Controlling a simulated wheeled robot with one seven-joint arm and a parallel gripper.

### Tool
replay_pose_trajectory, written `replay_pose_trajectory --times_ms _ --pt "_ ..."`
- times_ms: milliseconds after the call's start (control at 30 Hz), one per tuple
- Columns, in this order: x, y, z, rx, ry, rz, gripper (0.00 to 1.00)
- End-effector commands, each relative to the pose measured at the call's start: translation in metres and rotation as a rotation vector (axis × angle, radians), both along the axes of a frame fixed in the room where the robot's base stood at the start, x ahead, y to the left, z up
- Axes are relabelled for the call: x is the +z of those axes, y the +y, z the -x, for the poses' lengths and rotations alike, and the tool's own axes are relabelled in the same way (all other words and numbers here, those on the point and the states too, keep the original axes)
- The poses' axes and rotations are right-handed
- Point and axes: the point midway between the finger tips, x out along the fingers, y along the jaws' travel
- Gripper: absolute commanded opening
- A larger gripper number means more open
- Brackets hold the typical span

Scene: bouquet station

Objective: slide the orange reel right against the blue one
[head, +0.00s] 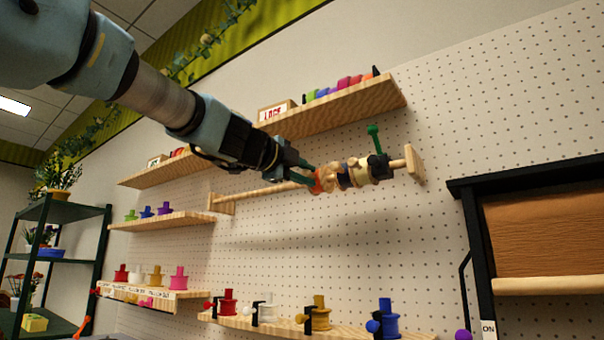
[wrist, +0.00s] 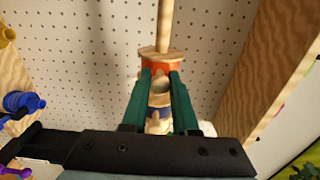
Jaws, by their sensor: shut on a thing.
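The orange reel (head: 316,186) sits on a wooden rod (head: 262,193) fixed along the pegboard wall. My gripper (head: 309,178) is shut on it, with a green finger on either side. In the wrist view the orange reel (wrist: 157,69) shows between the fingertips (wrist: 160,76), with a pale wooden flange above it. The blue reel (wrist: 159,112) is further down the same rod, partly hidden between the fingers. In the head view the blue reel (head: 343,180) is a dark band right of the orange one. Whether the two touch, I cannot tell.
A black clamp (head: 379,167) with a green knob (head: 375,138) is on the rod right of the reels, near the wooden end block (head: 413,163). A shelf (head: 345,106) runs above. A lower shelf (head: 285,325) holds coloured spools. Bare rod extends left.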

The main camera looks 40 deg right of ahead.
Motion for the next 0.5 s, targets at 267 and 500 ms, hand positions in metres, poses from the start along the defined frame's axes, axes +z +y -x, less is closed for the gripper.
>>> replay_pose_trajectory --times_ms 267,500 --pt "0.000 -0.008 0.032 -0.002 0.001 -0.004 0.00" --pt "-0.001 -0.009 0.033 -0.002 0.000 -0.003 0.00"
